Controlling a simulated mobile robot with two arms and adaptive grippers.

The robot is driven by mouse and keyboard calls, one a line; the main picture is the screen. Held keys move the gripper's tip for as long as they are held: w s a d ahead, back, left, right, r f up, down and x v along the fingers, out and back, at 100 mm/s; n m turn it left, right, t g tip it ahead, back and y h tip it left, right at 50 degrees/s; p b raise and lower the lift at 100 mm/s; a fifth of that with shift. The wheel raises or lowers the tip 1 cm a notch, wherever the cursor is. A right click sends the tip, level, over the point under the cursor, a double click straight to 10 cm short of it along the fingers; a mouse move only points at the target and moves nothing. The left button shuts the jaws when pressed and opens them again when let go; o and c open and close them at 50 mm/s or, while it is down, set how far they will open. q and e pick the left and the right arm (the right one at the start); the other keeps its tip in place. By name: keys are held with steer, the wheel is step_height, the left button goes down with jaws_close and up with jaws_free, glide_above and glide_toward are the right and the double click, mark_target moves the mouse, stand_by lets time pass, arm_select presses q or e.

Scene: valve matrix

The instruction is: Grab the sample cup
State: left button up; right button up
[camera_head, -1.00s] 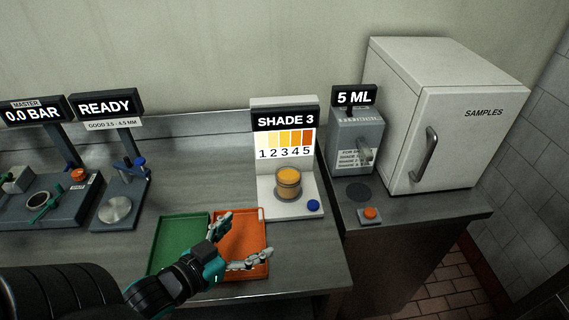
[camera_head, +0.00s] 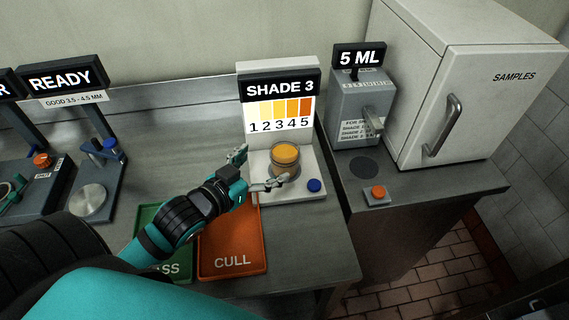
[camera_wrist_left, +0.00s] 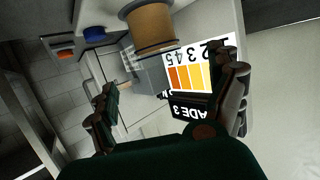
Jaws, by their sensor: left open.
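The sample cup (camera_head: 284,160), a small round tan cup with an orange-yellow top, stands upright on the white base of the shade reader (camera_head: 310,189), below its SHADE 3 sign. My left gripper (camera_head: 257,168) is open beside the cup, on its left and near side, with the fingers spread toward it. In the left wrist view the cup (camera_wrist_left: 150,27) shows at the top middle, ahead of the open fingers (camera_wrist_left: 172,95) and not between them. Whether a finger touches the cup cannot be told. My right gripper is not in view.
A blue button (camera_head: 314,185) sits on the reader's base right of the cup. The orange CULL tray (camera_head: 232,240) and green PASS tray (camera_head: 148,216) lie below my left arm. A 5 ML dispenser (camera_head: 360,110) and white SAMPLES fridge (camera_head: 470,90) stand to the right.

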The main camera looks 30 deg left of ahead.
mark_target(292, 143)
arm_select(q)
steer(key=x, duration=0.2)
steer(key=shift+w+d+r, duration=0.1)
steer(key=shift+w+r, duration=0.05)
steer(key=shift+w, duration=0.2)
steer(key=shift+w+d+p, duration=0.1)
steer(key=shift+w+p, duration=0.2)
steer(key=shift+w, duration=0.6)
steer(key=p+x, duration=0.1)
steer(key=x, duration=0.2)
steer(key=shift+w+d+r+p, duration=0.1)
steer(key=shift+w+p, duration=0.25)
steer(key=shift+w+f, duration=0.2)
steer(key=shift+w, duration=0.2)
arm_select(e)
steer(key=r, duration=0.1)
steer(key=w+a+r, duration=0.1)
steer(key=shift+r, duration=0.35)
arm_select(q)
steer(key=shift+s, duration=0.1)
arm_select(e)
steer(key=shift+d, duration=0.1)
